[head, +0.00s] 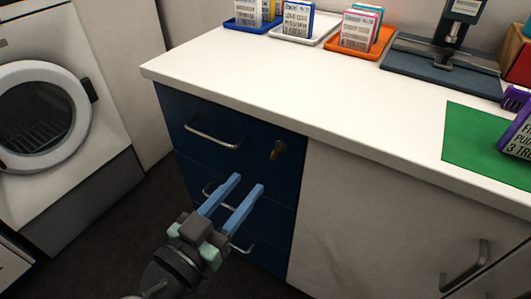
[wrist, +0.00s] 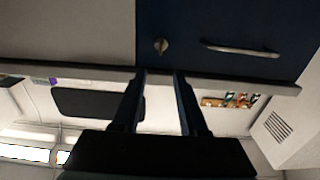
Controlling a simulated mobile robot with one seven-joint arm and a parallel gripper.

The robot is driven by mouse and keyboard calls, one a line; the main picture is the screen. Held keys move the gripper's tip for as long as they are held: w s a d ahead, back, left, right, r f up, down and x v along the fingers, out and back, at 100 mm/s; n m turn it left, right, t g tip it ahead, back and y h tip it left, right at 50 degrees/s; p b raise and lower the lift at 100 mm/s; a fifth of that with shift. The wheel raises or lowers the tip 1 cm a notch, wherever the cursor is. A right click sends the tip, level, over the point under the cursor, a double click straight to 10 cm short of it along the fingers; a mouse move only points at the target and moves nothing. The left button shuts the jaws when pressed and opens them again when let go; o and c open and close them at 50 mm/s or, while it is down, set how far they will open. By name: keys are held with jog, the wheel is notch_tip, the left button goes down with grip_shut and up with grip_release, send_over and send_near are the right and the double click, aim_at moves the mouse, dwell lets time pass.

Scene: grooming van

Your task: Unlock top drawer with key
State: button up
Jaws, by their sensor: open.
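The top drawer (head: 235,120) is dark blue and looks shut, with a silver bar handle (head: 212,135) across its front. A small brass-coloured key (head: 278,148) sits at the lock near the drawer's right edge. In the wrist view, which looks upside down, the key (wrist: 160,46) shows beside the handle (wrist: 240,50). My gripper (head: 247,184) has two blue fingers, open with nothing between them. It is in front of the drawers, lower in the picture than the key and apart from it. In the wrist view the gripper's fingers (wrist: 160,78) point toward the key's side.
More blue drawers with bar handles lie below, partly behind my gripper. A white cabinet door (head: 375,215) is to the right. The white countertop (head: 300,90) overhangs the drawers and holds trays with boxes and a green mat (head: 480,140). A washing machine (head: 45,115) stands left.

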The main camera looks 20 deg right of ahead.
aim_at(271, 154)
jog(key=x, duration=0.9)
jog(key=shift+b, duration=0.3)
grip_shut()
